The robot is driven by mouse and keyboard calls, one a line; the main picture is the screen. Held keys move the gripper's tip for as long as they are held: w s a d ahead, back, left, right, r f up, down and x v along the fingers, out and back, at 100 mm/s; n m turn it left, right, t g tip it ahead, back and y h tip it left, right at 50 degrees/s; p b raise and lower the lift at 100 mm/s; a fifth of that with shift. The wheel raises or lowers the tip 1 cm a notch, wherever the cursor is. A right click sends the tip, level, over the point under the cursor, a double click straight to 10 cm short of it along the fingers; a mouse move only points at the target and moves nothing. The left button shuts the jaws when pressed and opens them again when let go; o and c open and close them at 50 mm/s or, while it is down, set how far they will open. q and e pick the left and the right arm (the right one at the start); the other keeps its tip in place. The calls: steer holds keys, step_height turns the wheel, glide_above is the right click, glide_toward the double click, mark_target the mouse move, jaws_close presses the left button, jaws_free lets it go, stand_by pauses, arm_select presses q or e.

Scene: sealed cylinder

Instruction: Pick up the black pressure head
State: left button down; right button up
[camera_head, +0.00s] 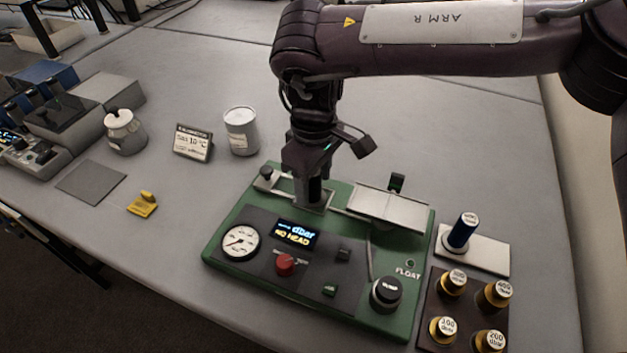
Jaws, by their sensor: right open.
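My right gripper (312,186) points down over the back part of the green console (222,250), at a small metal plate (318,208). It is open. Its dark fingers blend with whatever is between them, so I cannot tell if a black head stands there. A black cylinder with a pale labelled top (386,293) sits at the console's front right corner. I cannot tell if it is the pressure head. The console display (296,234) reads "NO HEAD". My left gripper is not in view.
Several brass-coloured pieces with labelled tops stand in a dark tray (428,311). A white jar (241,131), sign (192,142) and yellow object (142,204) are left. The far right table is clear.

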steer(key=shift+f, duration=0.6)
jaws_close()
step_height(320, 180, up, 8)
steer(key=shift+a+f+b, duration=0.1)
steer(key=shift+b, duration=0.2)
step_height(320, 180, up, 12)
steer(key=p, duration=0.2)
steer(key=shift+r+p, duration=0.2)
steer(key=shift+p, duration=0.1)
